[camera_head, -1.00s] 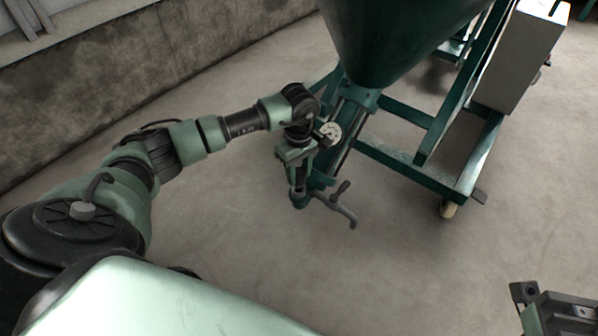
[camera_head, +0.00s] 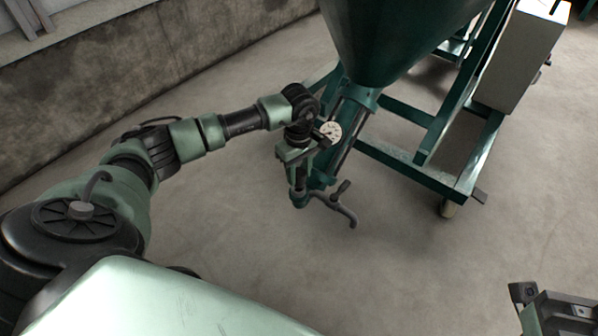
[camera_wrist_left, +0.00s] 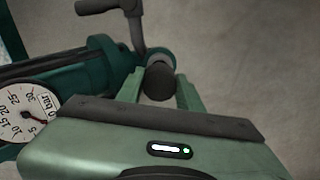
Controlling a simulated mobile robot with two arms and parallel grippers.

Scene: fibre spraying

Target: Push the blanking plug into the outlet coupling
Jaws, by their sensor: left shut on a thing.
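My left gripper (camera_head: 301,196) reaches down at the lower end of the green pump, beside its outlet. In the left wrist view, the fingers of the left gripper (camera_wrist_left: 159,96) are shut on a dark round blanking plug (camera_wrist_left: 159,83). The plug sits at the mouth of the green outlet coupling (camera_wrist_left: 158,54), roughly in line with it. I cannot tell how deep it is in. In the head view the gripper hides the plug. Part of my right gripper (camera_head: 562,312) shows at the lower right; its fingers cannot be made out.
A grey lever handle (camera_head: 341,207) sticks out near the outlet. A pressure gauge (camera_head: 331,132) is close to my left wrist. The green hopper (camera_head: 390,40) and wheeled frame (camera_head: 410,172) stand behind. The concrete floor in front is clear.

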